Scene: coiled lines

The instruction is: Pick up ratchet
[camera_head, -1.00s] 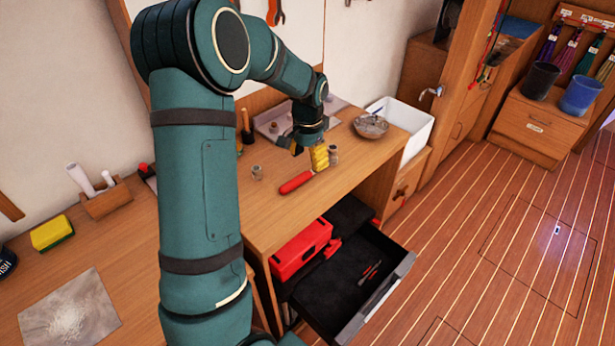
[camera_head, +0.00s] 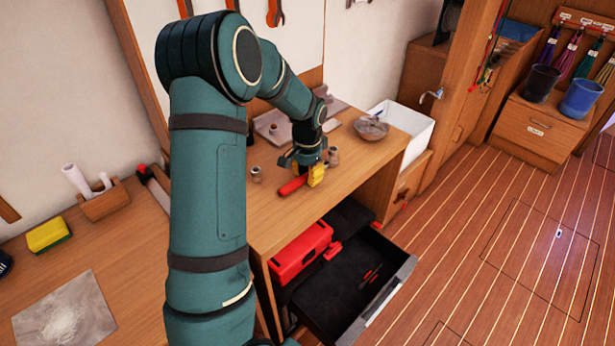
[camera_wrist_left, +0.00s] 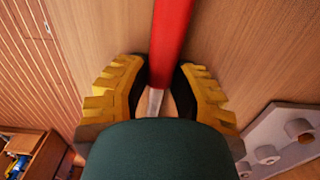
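The ratchet, a tool with a red handle (camera_head: 291,186) and a bare metal shaft, lies on the wooden workbench. It also shows in the left wrist view as the red handle (camera_wrist_left: 172,40) running up from between the fingers. My left gripper (camera_head: 317,176) points down over the tool, its yellow fingers low at the bench top. In the wrist view the fingers (camera_wrist_left: 163,82) stand close on both sides of the tool where handle meets shaft, and their dark pads appear to press against it. The tool's far end is hidden by the gripper. My right gripper is out of view.
Small metal pieces (camera_head: 256,174) and (camera_head: 333,156) stand near the tool on the bench. A bowl (camera_head: 371,128) and a white bin (camera_head: 412,130) are to the right. A yellow sponge (camera_head: 48,234) lies left.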

